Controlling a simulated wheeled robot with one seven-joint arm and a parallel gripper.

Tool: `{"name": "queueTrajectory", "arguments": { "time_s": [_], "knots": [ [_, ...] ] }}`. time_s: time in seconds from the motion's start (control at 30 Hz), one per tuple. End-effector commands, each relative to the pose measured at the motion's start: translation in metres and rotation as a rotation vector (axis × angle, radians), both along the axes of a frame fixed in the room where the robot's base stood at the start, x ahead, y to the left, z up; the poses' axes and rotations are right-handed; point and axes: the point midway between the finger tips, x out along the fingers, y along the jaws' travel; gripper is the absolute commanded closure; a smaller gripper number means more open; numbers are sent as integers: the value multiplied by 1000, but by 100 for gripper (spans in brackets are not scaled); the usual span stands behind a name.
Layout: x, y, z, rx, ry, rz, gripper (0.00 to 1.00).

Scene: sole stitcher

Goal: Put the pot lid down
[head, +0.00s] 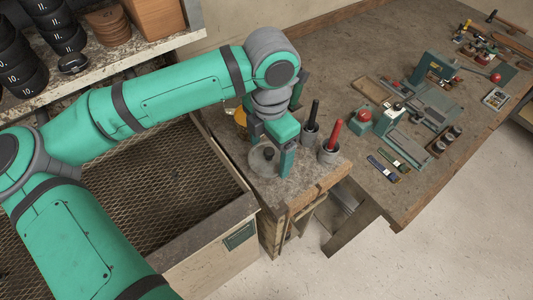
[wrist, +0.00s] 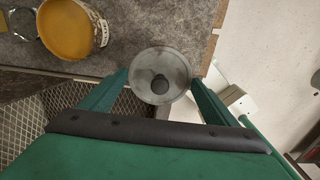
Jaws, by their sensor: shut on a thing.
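The pot lid (wrist: 174,62) is a round grey disc with a dark knob in its middle. It also shows in the head view (head: 262,163), near the left front corner of the workbench (head: 335,88). My gripper (head: 273,150) points down and is shut on the lid, its two fingers at opposite sides of the rim in the wrist view (wrist: 162,80). I cannot tell whether the lid touches the bench top. An open pot with yellow-orange contents (wrist: 68,28) stands beside it; in the head view my gripper and arm partly hide this pot (head: 239,117).
Two grey cups hold a black-handled tool (head: 311,112) and a red-handled tool (head: 333,134), just right of my gripper. A mesh-lined bin (head: 150,180) lies left of the bench corner. Brushes (head: 383,168) and several tools occupy the bench farther right.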

Motion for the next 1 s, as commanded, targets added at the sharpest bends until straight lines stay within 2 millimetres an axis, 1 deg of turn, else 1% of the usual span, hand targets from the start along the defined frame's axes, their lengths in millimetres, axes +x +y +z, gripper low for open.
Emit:
{"name": "queueTrajectory", "arguments": {
  "time_s": [0.03, 0.1, 0.2, 0.47, 0.53, 0.7, 0.8, 1.0],
  "knots": [
    [7, 1, -10, -2, 3, 2, 39],
    [15, 2, -20, -2, 2, 1, 39],
    [24, 4, -31, -2, 1, -1, 39],
    [35, 5, -43, -1, 0, -2, 39],
    [39, 6, -50, -2, 1, -3, 39],
    [38, 6, -74, -3, 2, -3, 39],
    [38, 6, -78, -1, -1, -3, 39],
    [38, 6, -78, 0, -1, -3, 39]
  ]
}}
